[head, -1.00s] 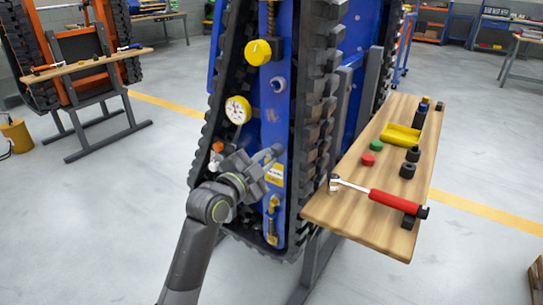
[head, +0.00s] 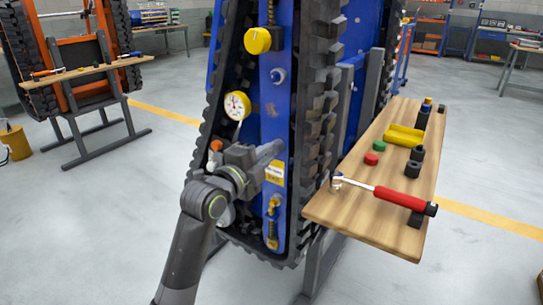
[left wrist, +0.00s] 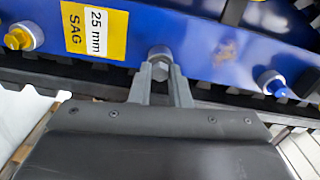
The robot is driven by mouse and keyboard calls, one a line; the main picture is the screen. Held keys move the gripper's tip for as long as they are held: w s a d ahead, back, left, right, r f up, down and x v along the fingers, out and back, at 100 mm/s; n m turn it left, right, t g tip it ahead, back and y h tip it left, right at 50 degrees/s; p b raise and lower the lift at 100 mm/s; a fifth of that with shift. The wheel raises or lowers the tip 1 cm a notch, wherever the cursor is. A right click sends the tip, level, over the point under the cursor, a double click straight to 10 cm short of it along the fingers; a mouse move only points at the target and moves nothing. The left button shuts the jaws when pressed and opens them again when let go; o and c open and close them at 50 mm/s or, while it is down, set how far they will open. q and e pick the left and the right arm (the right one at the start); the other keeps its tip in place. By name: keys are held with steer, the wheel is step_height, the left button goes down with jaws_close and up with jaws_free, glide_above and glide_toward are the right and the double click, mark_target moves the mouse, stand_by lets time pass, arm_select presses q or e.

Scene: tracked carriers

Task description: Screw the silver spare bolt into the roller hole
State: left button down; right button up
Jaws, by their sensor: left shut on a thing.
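My left gripper (head: 274,150) is in front of the blue roller frame (head: 272,128) of the tracked carrier. In the left wrist view, its fingers (left wrist: 161,88) are shut on a small silver bolt (left wrist: 160,70). The bolt's head sits between the fingertips, against or very near a grey round collar on the blue face. The gripper hides the roller hole, so I cannot tell how deep the bolt sits. My right gripper is not in view.
A yellow 25 mm SAG label (left wrist: 95,30), a yellow fitting (left wrist: 18,38) and a blue-tipped fitting (left wrist: 272,82) flank the spot. Black track links (head: 313,130) stand close by. A wooden shelf (head: 350,215) holds a red-handled ratchet (head: 400,198) and a yellow tray (head: 404,135).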

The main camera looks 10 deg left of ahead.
arm_select(q)
steer(key=shift+f+m+b, duration=0.15)
steer(key=shift+m+b, duration=0.65)
steer(key=shift+m, duration=0.2)
steer(key=shift+r+m, duration=0.2)
steer(key=shift+m, duration=0.3)
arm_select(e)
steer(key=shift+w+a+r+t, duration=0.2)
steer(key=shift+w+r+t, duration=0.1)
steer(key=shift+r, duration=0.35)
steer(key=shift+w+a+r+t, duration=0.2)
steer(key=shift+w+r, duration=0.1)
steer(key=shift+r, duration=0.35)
arm_select(q)
steer(key=m+b, duration=0.7)
steer(key=m, duration=0.2)
steer(key=shift+m, duration=0.3)
steer(key=c, duration=1.6)
jaws_free()
steer(key=shift+o, duration=0.4)
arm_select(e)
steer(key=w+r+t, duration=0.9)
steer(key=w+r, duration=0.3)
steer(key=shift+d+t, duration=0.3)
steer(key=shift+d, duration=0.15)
